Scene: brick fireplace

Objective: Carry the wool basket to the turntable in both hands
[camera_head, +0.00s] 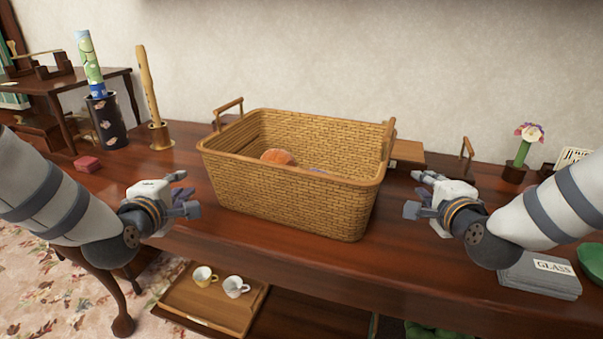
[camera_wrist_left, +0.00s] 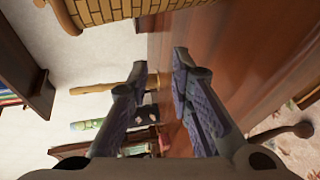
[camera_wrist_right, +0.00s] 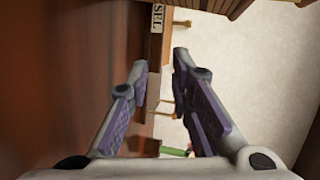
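The wool basket (camera_head: 290,197) is a rectangular woven tan basket with a wooden handle at each end. It stands upright on the dark wooden table, with an orange ball of wool (camera_head: 278,157) and a bit of purple inside. My left gripper (camera_head: 188,192) is open and empty, just left of the basket and apart from it. My right gripper (camera_head: 412,193) is open and empty, just right of the basket and apart from it. The basket's edge also shows at the top of the left wrist view (camera_wrist_left: 105,12). I cannot make out a turntable.
A dark vase (camera_head: 106,122) and a wooden flute on a stand (camera_head: 160,137) are at the back left, with a red block (camera_head: 88,164). A flower pot (camera_head: 517,172) and a stack marked GLASS (camera_head: 540,277) are at the right. A tray (camera_head: 215,309) with two cups is below.

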